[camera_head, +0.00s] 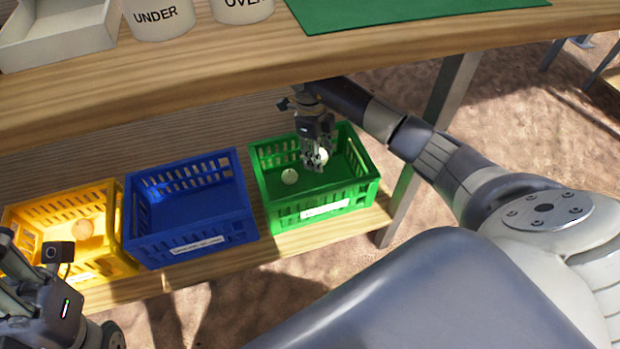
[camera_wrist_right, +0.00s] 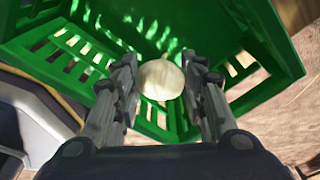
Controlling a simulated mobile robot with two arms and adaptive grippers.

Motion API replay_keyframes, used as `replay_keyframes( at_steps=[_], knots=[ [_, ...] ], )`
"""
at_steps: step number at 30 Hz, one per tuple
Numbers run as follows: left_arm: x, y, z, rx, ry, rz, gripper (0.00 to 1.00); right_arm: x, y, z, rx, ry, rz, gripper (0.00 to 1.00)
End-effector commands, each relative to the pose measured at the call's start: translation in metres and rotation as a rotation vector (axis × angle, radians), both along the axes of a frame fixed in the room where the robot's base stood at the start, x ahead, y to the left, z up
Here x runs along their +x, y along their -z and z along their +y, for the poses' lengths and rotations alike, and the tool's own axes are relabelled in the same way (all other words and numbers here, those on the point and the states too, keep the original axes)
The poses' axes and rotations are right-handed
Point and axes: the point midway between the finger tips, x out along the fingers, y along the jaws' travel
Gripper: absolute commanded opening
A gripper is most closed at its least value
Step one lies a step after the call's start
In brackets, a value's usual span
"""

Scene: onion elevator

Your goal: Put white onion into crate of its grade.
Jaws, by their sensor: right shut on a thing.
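A white onion (camera_head: 322,157) is held between the fingers of my right gripper (camera_head: 317,158), inside the green crate (camera_head: 322,210). In the right wrist view the onion (camera_wrist_right: 160,79) sits between the fingertips, with the green crate (camera_wrist_right: 262,40) around and below it. My right gripper is shut on it. The blue crate (camera_head: 190,240) looks empty.
The crates stand side by side on a lower wooden shelf (camera_head: 150,288). Above is a wooden tabletop (camera_head: 200,75) with a white tray (camera_head: 60,38), containers marked UNDER (camera_head: 160,17) and OVER (camera_head: 243,8), and a green mat (camera_head: 400,12). A table leg (camera_head: 445,105) stands right of the green crate.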

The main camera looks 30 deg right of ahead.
Motion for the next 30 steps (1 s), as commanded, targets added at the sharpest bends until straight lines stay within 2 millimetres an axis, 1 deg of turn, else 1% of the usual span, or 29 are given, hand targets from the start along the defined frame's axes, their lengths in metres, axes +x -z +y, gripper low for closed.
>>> replay_keyframes(
  at_steps=[2, 3, 6, 17, 20, 27, 30],
  knots=[
    [0.000, 0.000, 0.000, 0.000, 0.000, 0.000, 0.43, 0.000, 0.000, 0.000, 0.000, 0.000, 0.000, 0.11],
    [0.000, 0.000, 0.000, 0.000, 0.000, 0.000, 0.43, 0.000, 0.000, 0.000, 0.000, 0.000, 0.000, 0.41],
    [0.000, 0.000, 0.000, 0.000, 0.000, 0.000, 0.43, 0.000, 0.000, 0.000, 0.000, 0.000, 0.000, 0.62],
    [0.000, 0.000, 0.000, 0.000, 0.000, 0.001, 0.43, 0.001, -0.002, 0.000, 0.001, 0.000, -0.001, 0.62],
    [0.000, 0.000, 0.000, 0.000, 0.000, 0.001, 0.43, 0.002, -0.012, 0.000, 0.000, 0.000, -0.004, 0.62],
    [0.000, 0.000, 0.000, 0.000, 0.000, 0.001, 0.43, 0.006, -0.052, 0.003, 0.000, -0.001, -0.004, 0.62],
    [0.000, 0.000, 0.000, 0.000, 0.000, 0.001, 0.43, 0.007, -0.064, 0.004, 0.000, 0.000, -0.002, 0.62]
  ],
)
